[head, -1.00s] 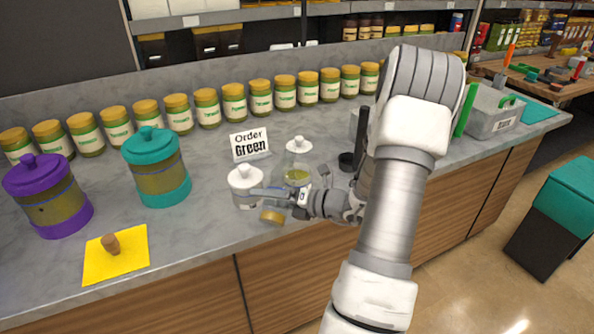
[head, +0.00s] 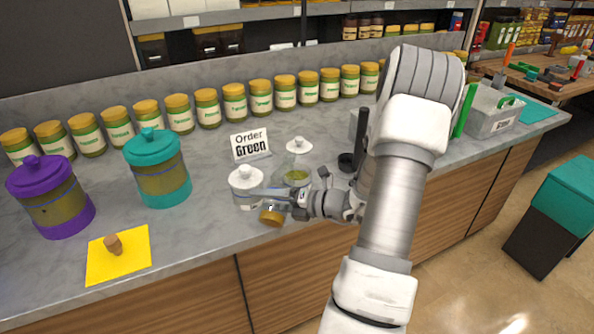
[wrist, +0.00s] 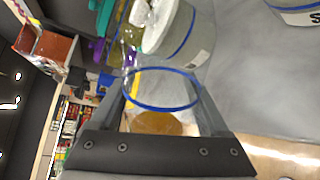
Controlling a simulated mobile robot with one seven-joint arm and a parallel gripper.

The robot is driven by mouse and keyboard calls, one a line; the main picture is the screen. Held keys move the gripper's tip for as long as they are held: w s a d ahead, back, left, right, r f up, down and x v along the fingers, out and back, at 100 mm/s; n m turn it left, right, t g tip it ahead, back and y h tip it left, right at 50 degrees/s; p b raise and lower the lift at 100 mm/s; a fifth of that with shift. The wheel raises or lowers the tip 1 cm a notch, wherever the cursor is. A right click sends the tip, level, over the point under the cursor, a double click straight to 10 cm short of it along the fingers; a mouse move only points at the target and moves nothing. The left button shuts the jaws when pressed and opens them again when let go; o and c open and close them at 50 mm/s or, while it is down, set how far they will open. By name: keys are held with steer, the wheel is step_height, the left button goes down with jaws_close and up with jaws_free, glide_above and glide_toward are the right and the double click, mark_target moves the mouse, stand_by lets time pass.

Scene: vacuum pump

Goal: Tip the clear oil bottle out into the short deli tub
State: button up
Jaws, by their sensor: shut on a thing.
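My gripper (head: 282,203) is low over the counter near its front edge, beside a white-lidded canister. In the wrist view, my gripper (wrist: 163,92) is shut on a clear vessel, apparently the clear oil bottle, with a blue ring (wrist: 162,108). A gold-brown round end or cap (head: 271,216) shows just below the fingers; it also shows in the wrist view (wrist: 157,124). The vessel's outline and contents are hard to make out. A low clear tub (head: 297,177) with yellow-green contents stands just behind my gripper, perhaps the short deli tub.
White-lidded canisters stand close by, one left of my gripper (head: 245,184) and one behind (head: 299,146). A sign (head: 250,145) reads "Order Green". Teal (head: 160,170) and purple (head: 50,200) jars stand left. Gold-lidded jars (head: 234,103) line the back.

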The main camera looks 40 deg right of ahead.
steer(key=shift+a+r+m+p, duration=0.15)
steer(key=shift+r+m+p, duration=0.15)
steer(key=shift+p, duration=0.15)
steer(key=shift+w+d+f+m+g+y+p, duration=0.15)
steer(key=shift+d+m+g+y+p, duration=0.35)
steer(key=shift+p, duration=1.25)
steer(key=shift+a+r+m+p, duration=0.3)
steer(key=shift+m+p, duration=0.5)
steer(key=shift+p, duration=0.85)
steer(key=shift+d+r+m+p, duration=0.15)
steer(key=shift+r+m+p, duration=0.15)
steer(key=shift+r+p, duration=0.5)
step_height(320, 180, down, 3)
steer(key=b, duration=0.3)
steer(key=shift+n, duration=0.4)
steer(key=n+b, duration=0.1)
steer(key=b, duration=0.2)
steer(key=shift+f, duration=0.1)
steer(key=shift+r+n, duration=0.3)
steer(key=shift+r, duration=0.2)
steer(key=shift+a+f+t+h+b, duration=0.2)
steer(key=shift+t+h+b, duration=0.1)
steer(key=shift+b, duration=0.5)
